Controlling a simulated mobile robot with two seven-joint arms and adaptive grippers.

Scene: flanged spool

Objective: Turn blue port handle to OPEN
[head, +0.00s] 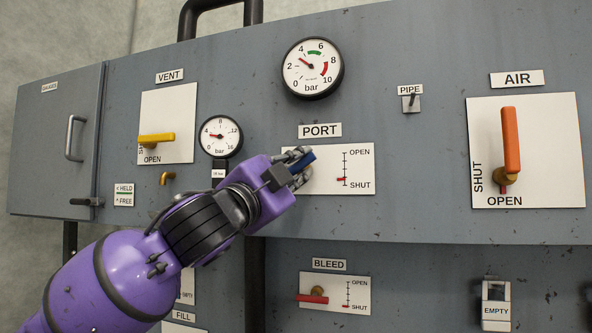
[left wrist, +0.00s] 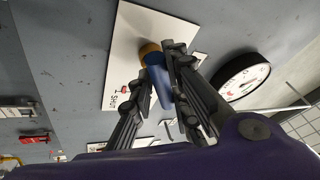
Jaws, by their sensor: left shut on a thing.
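The blue port handle (head: 308,159) shows only in part in the head view, at the left of the white PORT plate (head: 325,185). My left gripper (head: 299,166) covers the rest. In the left wrist view the blue handle (left wrist: 160,86) runs out from a brass hub (left wrist: 149,49) and lies between the two dark fingers. My left gripper (left wrist: 158,75) is shut on it. The red pointer (head: 342,180) on the PORT scale sits near the SHUT end. My right gripper is in neither view.
A round gauge (head: 312,68) is above the PORT label, and a smaller gauge (head: 220,136) is to the left. The yellow VENT handle (head: 156,139), the orange AIR handle (head: 511,140) and the red BLEED handle (head: 312,299) stand around. The panel between PORT and AIR is mostly clear.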

